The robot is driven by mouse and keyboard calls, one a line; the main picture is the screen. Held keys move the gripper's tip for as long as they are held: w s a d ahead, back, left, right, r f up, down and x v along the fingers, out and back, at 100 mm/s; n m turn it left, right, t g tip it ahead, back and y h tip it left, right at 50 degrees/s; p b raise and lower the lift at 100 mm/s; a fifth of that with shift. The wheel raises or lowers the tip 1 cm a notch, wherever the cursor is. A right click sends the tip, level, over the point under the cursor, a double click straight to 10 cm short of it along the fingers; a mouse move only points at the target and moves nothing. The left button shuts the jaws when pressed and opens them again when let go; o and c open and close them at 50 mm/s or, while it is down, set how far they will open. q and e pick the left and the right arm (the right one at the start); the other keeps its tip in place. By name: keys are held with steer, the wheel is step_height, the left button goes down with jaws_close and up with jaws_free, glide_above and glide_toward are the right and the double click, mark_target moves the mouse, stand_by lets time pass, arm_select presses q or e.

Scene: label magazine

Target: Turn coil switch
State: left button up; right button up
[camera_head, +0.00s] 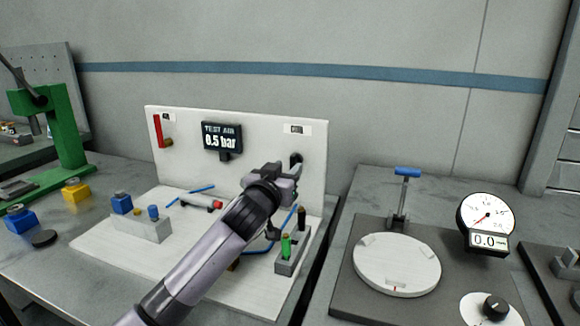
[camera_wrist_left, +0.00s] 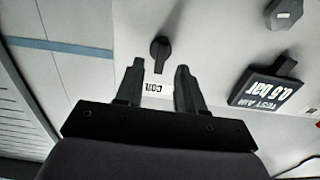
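The coil switch is a black knob (camera_head: 296,158) on the upright white panel, below a small white label. In the left wrist view the knob (camera_wrist_left: 160,50) appears just beyond the fingertips, roughly between them, and the label (camera_wrist_left: 157,89) shows between the fingers. My left gripper (camera_head: 291,171) is in front of the panel close to the knob and partly overlaps it in the head view. In the left wrist view the left gripper (camera_wrist_left: 160,66) has its fingers apart with nothing held. Contact with the knob cannot be told. My right gripper is not in view.
A grey block with a green post (camera_head: 286,246) stands below the gripper. A round plate (camera_head: 397,265) and gauge (camera_head: 487,216) are on the right bench.

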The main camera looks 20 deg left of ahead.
mark_target(295, 162)
arm_select(q)
steer(key=shift+w, duration=1.4)
jaws_close()
